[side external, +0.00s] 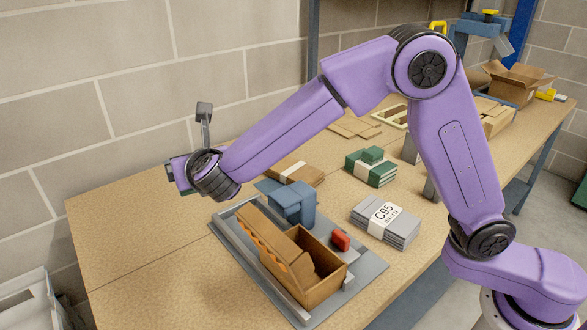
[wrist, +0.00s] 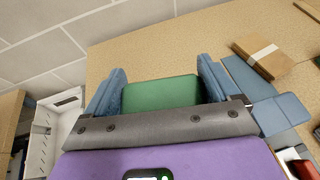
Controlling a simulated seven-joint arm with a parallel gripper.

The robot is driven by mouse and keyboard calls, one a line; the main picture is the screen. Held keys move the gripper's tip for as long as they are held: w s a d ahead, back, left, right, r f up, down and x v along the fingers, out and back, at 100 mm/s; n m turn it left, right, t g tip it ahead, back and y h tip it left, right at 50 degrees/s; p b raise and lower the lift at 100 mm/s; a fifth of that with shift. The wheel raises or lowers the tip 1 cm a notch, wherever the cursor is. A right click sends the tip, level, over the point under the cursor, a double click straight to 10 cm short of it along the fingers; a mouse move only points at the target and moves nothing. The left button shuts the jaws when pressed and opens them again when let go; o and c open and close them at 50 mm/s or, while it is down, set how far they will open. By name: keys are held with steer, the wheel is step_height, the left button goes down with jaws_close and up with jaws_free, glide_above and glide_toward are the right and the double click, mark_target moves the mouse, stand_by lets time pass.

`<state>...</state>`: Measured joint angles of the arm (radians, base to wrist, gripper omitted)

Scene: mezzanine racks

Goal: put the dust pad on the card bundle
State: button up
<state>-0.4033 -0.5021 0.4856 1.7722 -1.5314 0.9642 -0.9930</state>
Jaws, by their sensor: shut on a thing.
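In the wrist view a plain green block (wrist: 160,93), which I take for the dust pad, is between the two blue fingers of my gripper (wrist: 162,80). My gripper is shut on it. In the side view my gripper (side external: 178,176) is raised at the left, over the table's left part, and the block is mostly hidden there. Banded bundles lie on the table: a brown one (side external: 290,172), also in the wrist view (wrist: 262,58), a green one (side external: 370,172) with a green piece on top, and a grey one (side external: 398,229) labelled C95. Which is the card bundle is not marked.
A grey tray base (side external: 365,275) carries an open brown box (side external: 312,291), a blue fixture (side external: 293,205) and a red block (side external: 340,240). Flat cardboard and cartons (side external: 515,82) lie farther back. The table's left part is clear. A wall runs behind.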

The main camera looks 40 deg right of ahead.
steer(key=d+m+g+h, duration=0.4)
steer(key=d+m+h, duration=0.3)
steer(key=d, duration=2.8)
glide_above(294, 165)
steer(key=s, duration=0.1)
step_height(294, 165, down, 14)
steer(key=shift+s+r, duration=0.15)
steer(key=shift+r, duration=0.1)
steer(key=shift+w+f, duration=0.55)
steer(key=shift+f, duration=0.05)
steer(key=shift+w+d+f, duration=0.1)
steer(key=shift+w+f, duration=0.1)
steer(key=shift+f, duration=1.5)
steer(key=shift+f, duration=0.5)
